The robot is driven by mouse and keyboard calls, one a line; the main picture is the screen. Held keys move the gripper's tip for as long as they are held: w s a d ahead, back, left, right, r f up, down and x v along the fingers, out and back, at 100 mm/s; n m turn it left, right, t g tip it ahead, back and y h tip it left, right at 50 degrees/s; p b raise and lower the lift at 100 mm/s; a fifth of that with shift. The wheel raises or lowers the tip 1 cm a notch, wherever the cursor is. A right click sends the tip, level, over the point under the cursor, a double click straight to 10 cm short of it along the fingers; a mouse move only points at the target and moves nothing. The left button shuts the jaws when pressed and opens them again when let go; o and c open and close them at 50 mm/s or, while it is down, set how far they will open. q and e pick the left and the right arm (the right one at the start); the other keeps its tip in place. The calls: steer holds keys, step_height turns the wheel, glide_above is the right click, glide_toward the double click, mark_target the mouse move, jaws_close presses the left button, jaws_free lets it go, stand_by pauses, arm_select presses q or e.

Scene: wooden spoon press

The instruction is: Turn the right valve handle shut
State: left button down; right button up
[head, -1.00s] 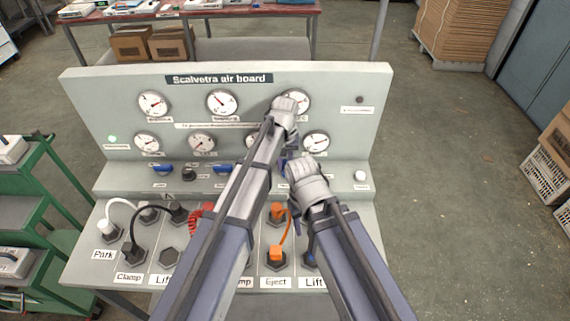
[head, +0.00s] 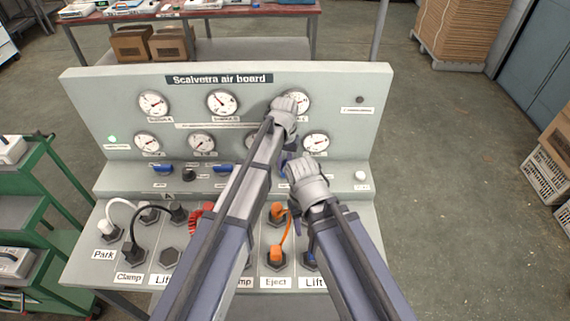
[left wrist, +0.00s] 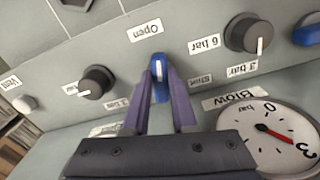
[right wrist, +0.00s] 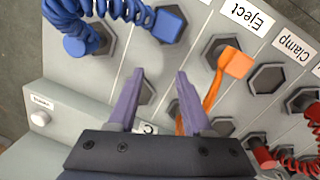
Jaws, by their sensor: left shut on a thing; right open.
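The right valve handle (left wrist: 160,88) is a blue lever with a white line, on the board's sloped face in the left wrist view. Its white-marked end points toward the Open label (left wrist: 145,30); the Shut label (left wrist: 200,80) is to its right. My left gripper (left wrist: 161,74) is shut on the handle, one finger on each side. My right gripper (right wrist: 158,82) is open and empty above the lower panel, apart from the handle.
Black knobs (left wrist: 97,82) and (left wrist: 248,34) flank the handle, and a Blow gauge (left wrist: 268,135) is close by. A blue coiled hose (right wrist: 90,28) and an orange hose (right wrist: 213,88) are near my right gripper. A green cart (head: 40,190) stands at the left.

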arm_select(q)
steer(key=m, duration=0.7)
steer(key=shift+w+a, duration=0.15)
steer(key=m, duration=0.4)
steer(key=shift+w+a+m, duration=0.1)
steer(key=shift+m, duration=0.3)
steer(key=shift+w+m, duration=0.1)
steer(key=shift+m, duration=1.6)
steer(key=c, duration=0.7)
jaws_free()
